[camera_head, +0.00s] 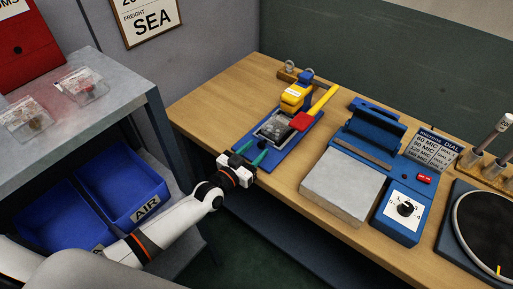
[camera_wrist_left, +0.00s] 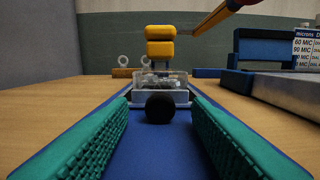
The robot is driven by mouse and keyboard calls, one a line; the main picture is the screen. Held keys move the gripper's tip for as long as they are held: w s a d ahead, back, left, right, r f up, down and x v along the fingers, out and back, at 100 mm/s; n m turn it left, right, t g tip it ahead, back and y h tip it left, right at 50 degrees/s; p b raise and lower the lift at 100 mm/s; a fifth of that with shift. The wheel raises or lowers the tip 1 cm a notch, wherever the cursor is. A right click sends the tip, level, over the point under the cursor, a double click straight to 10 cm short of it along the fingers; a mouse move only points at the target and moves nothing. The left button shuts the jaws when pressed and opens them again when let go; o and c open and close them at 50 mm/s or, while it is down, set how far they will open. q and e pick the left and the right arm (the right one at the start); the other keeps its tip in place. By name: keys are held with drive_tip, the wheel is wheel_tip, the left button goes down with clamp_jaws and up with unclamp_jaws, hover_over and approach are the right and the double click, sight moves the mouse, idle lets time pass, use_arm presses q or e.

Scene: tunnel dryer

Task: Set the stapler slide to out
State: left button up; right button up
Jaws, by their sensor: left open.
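The stapler stands on the wooden bench with a blue base (camera_head: 283,155), a yellow head (camera_head: 296,97) and a yellow lever with a red end (camera_head: 302,121). Its slide (camera_head: 273,128) carries a clear packet with grey bits; in the left wrist view the packet (camera_wrist_left: 163,80) lies low in front of the yellow head (camera_wrist_left: 160,45). A round black knob (camera_wrist_left: 160,108) is at the slide's near end. My left gripper (camera_head: 250,154) is open at the base's near end. Its green fingers (camera_wrist_left: 160,101) lie either side of the knob, with gaps visible. My right gripper is not in view.
A blue sealer with a grey block (camera_head: 343,188) and a dial (camera_head: 405,208) stands right of the stapler. A round black plate (camera_head: 487,228) is at far right. A grey shelf (camera_head: 60,135) with blue bins (camera_head: 122,185) is at left. The bench's front edge is below my gripper.

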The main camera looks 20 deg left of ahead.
use_arm(q)
drive_tip(key=shift+w+d, duration=0.25)
drive_tip(key=shift+w, duration=0.3)
clamp_jaws()
drive_tip(key=p+v, duration=0.3)
drive_tip(key=v, duration=0.4)
drive_tip(key=shift+s, duration=0.25)
drive_tip(key=shift+c, duration=0.8)
unclamp_jaws()
drive_tip(key=shift+s+a+f, duration=0.1)
drive_tip(key=shift+a, duration=0.05)
drive_tip(key=shift+o, duration=0.8)
drive_tip(key=shift+s, duration=0.1)
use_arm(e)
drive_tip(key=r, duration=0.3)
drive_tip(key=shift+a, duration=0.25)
